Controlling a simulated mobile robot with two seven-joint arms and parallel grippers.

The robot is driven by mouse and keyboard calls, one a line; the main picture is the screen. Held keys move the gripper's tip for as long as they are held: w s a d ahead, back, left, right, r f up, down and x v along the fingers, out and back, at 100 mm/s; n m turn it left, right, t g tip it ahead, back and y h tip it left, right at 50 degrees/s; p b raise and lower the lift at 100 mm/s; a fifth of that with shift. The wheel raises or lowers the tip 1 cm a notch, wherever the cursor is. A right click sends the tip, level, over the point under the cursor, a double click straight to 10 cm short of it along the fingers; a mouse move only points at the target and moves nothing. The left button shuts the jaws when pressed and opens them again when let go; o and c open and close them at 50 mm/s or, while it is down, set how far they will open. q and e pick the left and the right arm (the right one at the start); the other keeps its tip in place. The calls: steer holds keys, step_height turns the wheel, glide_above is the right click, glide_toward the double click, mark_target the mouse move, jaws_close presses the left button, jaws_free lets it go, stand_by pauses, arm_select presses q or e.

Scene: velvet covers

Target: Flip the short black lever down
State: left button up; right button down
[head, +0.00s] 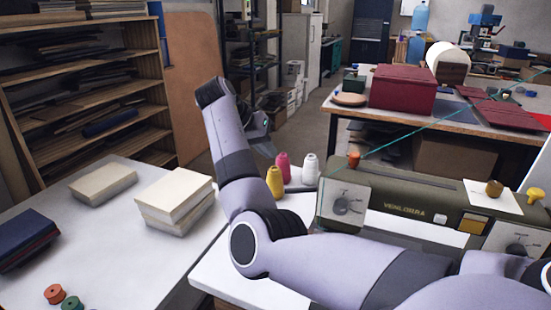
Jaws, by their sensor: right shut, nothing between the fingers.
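The olive-green machine (400,205) with lettering on its front stands on the white table at the right. It has a dial panel (356,191) at its left end and another dial (517,250) at its right end. I cannot make out a short black lever on it; my right arm covers the machine's lower front. My right arm comes in from the lower right, bends at the left and rises upward. My right gripper (263,134) is partly hidden behind its forearm, shut and empty, up and left of the machine and apart from it. My left gripper is out of view.
Yellow, pink and white thread spools (283,167) stand just left of the machine. A teal thread runs from the machine toward the upper right. Stacked pale blocks (175,207) and dark books (25,240) lie on the left table. A red box (402,90) sits on the back table.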

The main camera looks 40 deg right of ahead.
mark_target(305, 190)
arm_select(q)
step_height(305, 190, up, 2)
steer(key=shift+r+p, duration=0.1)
steer(key=shift+p, duration=0.9)
arm_select(e)
steer(key=s+d+f, duration=0.1)
steer(key=d+f, duration=0.4)
steer(key=f, duration=0.5)
steer(key=shift+s+d+f, duration=0.15)
steer(key=shift+s, duration=0.15)
